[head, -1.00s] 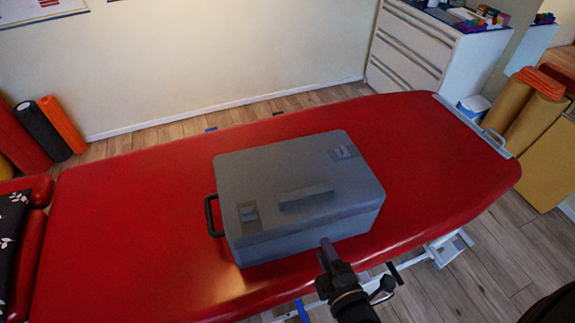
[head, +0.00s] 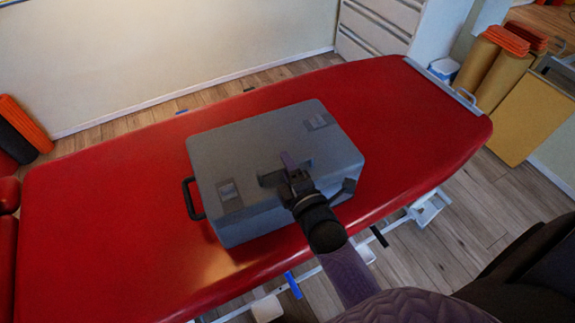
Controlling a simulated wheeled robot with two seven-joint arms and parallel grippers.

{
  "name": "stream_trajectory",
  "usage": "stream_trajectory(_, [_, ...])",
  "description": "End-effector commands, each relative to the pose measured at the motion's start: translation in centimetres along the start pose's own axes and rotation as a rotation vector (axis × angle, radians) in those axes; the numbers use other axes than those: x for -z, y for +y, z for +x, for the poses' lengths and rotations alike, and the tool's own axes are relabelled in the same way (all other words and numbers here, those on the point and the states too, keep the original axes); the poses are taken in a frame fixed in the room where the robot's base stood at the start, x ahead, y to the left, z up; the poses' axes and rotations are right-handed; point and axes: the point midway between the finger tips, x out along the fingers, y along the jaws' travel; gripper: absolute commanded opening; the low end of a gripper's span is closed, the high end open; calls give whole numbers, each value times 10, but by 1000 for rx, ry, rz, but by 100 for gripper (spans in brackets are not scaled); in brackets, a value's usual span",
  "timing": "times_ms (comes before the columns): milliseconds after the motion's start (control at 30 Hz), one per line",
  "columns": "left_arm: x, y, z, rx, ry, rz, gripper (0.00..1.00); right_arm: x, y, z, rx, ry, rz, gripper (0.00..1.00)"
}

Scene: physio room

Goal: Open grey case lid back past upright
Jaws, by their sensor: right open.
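The grey case (head: 240,155) lies on the red treatment table with its lid shut. A dark side handle (head: 190,198) is on its left end, and two latches (head: 229,194) show on the lid. My right gripper (head: 284,170) is over the near part of the lid, at the raised lid handle, which it partly hides. Its jaws are open. I cannot tell whether the fingers touch the handle or the lid. My left gripper is not in view.
The red treatment table (head: 110,215) has clear room left and right of the case. A white drawer cabinet (head: 375,30) stands behind. Tan rolls (head: 475,62) and a yellow box (head: 520,115) stand at the right.

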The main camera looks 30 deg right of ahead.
Motion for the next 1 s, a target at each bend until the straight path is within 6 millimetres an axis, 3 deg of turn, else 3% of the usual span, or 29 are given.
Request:
stream_trajectory(33, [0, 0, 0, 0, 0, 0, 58, 0, 0, 0, 0, 0, 0, 40])
stream_trajectory(233, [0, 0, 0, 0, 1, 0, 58, 0, 0, 0, 0, 0, 0, 0])
stream_trajectory(1000, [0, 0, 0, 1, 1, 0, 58, 0, 0, 0, 1, 0, 0, 0])
